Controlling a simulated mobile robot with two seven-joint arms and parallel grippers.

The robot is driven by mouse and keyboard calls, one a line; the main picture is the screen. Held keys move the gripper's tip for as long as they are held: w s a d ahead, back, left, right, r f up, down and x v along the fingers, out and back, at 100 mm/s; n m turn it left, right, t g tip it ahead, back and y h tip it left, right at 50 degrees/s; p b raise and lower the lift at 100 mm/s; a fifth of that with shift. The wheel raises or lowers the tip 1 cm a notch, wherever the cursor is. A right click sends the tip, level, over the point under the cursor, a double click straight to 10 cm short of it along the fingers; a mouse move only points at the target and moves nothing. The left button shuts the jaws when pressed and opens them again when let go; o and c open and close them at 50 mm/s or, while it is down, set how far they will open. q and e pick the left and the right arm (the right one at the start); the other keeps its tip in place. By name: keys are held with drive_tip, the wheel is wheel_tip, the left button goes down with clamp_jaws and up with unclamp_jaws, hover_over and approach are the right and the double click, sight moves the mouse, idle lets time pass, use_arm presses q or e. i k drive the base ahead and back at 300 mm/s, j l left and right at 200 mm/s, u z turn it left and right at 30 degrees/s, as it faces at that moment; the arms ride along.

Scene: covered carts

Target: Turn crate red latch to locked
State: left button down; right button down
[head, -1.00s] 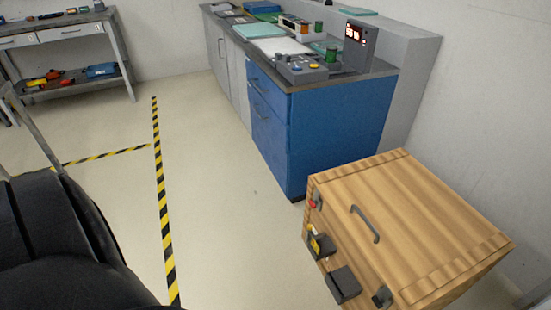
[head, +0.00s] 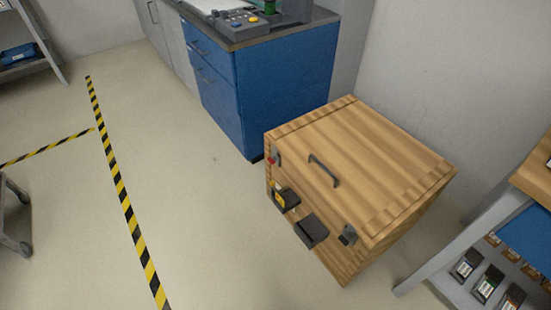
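A wooden crate (head: 355,165) stands on the floor right of centre in the head view. A small red latch (head: 271,158) sits at the upper left corner of the crate's front. Its exact position is too small to tell. Below it on the front are a dark box with a yellow part (head: 286,198), a plain dark box (head: 311,231) and a grey latch (head: 348,235) at the right corner. Neither of my grippers is in view.
A blue drawer cabinet (head: 270,95) with a control box (head: 240,20) on top stands behind the crate. A shelf rack (head: 464,245) with several small packs is at the right. Open floor with yellow-black tape (head: 122,190) lies to the left.

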sight(273, 161)
drive_tip(key=i+j+z, duration=0.1)
drive_tip(key=z, duration=0.25)
drive_tip(key=i+j+z, duration=0.2)
drive_tip(key=z, duration=0.15)
drive_tip(key=i+j+z, duration=0.2)
drive_tip(key=z, duration=0.15)
